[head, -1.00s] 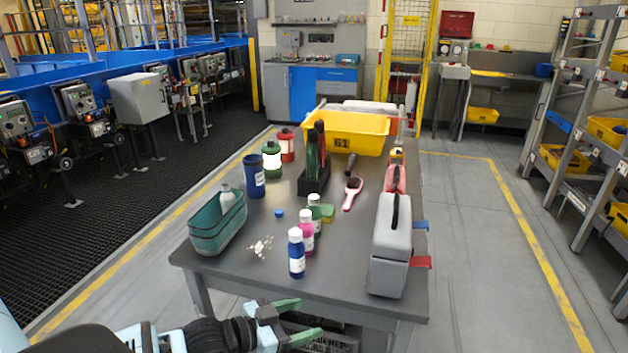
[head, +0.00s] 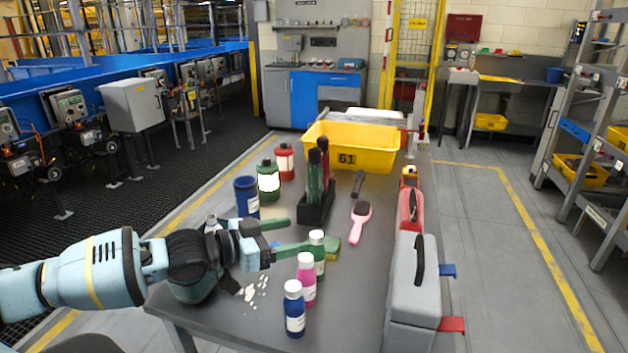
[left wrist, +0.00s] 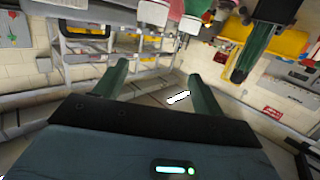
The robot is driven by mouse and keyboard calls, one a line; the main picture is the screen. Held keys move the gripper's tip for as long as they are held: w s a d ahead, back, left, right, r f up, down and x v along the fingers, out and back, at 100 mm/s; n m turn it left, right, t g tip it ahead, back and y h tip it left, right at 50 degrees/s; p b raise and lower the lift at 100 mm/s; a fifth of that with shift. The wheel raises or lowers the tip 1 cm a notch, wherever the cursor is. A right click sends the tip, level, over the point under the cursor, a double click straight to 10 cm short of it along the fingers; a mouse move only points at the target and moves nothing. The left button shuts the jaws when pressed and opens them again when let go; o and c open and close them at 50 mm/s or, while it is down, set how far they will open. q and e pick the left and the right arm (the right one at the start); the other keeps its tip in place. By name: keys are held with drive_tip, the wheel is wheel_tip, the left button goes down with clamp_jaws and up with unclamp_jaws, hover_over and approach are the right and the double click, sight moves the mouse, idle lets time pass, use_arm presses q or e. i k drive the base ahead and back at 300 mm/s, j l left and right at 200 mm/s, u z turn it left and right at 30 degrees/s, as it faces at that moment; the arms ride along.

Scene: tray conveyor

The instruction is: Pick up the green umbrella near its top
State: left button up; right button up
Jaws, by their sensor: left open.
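The green umbrella (head: 315,175) stands upright in a black stand (head: 318,213) in the middle of the table, beside a dark red umbrella (head: 325,158). The green umbrella also shows upside down in the left wrist view (left wrist: 251,48), to the right of the fingers. My left gripper (head: 298,234) is open and empty above the table, to the left of the stand and nearer to me, apart from the umbrella. Its two green fingers spread wide in the left wrist view (left wrist: 158,88). My right gripper is not in view.
Blue (head: 294,310), pink (head: 307,280) and green (head: 317,255) bottles stand just in front of the gripper. A yellow bin (head: 378,158) is behind the stand. A pink brush (head: 361,214) and a grey case (head: 412,285) are to the right.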

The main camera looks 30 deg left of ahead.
sight(314, 174)
drive_tip(key=i+j, duration=0.8)
